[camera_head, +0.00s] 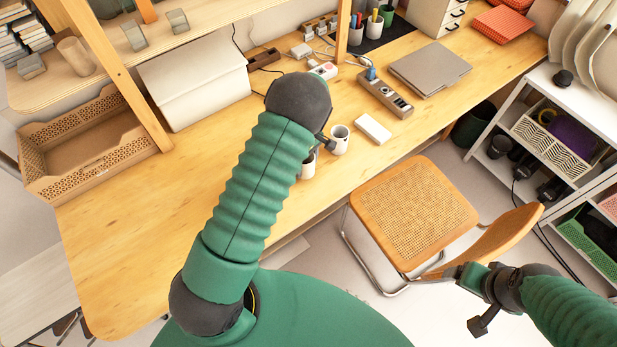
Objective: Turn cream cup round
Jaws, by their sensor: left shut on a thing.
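Two pale cups stand close together on the wooden desk. The farther pale cup (339,140) shows its open top and is upright. The nearer cream cup (307,169) is partly hidden behind my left arm, so its handle and most of its rim cannot be made out. My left gripper (311,156) is at this nearer cup and shut on it, its fingers mostly hidden by my wrist. My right gripper (453,272) is low on the right in front of the chair, away from the cups; its jaw gap is too small to read.
A white flat box (373,129) lies right of the cups, with a wooden organiser (385,95) and a grey laptop (429,68) beyond. A cane chair (415,210) stands before the desk. The desk's left part (140,230) is clear.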

